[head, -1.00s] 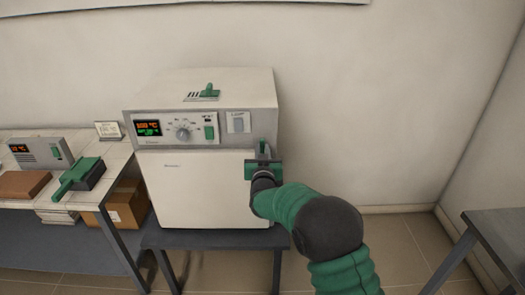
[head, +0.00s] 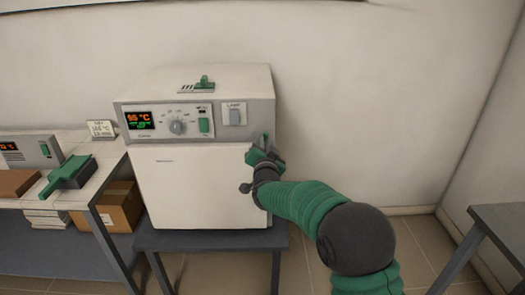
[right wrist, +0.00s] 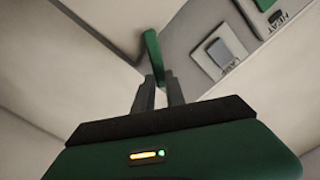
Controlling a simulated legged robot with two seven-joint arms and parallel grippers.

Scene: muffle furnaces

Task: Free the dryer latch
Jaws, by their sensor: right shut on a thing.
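The dryer (head: 195,185) is a white box with a grey control panel, standing on a dark table. Its latch is a green handle (right wrist: 152,52) at the door's right edge, just below the panel. The latch also shows as a small green tip in the head view (head: 266,139). My right gripper (head: 264,152) is at the latch, tilted. In the right wrist view its two dark fingers (right wrist: 161,84) are shut on the lower part of the latch. The door looks closed. My left gripper is not in view.
The panel has a lit display (head: 140,121), a knob (head: 177,127), a green switch (head: 204,126) and a lamp switch (head: 234,115). A bench with another device (head: 28,150) stands left. A grey table (head: 500,222) stands right. The floor between is clear.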

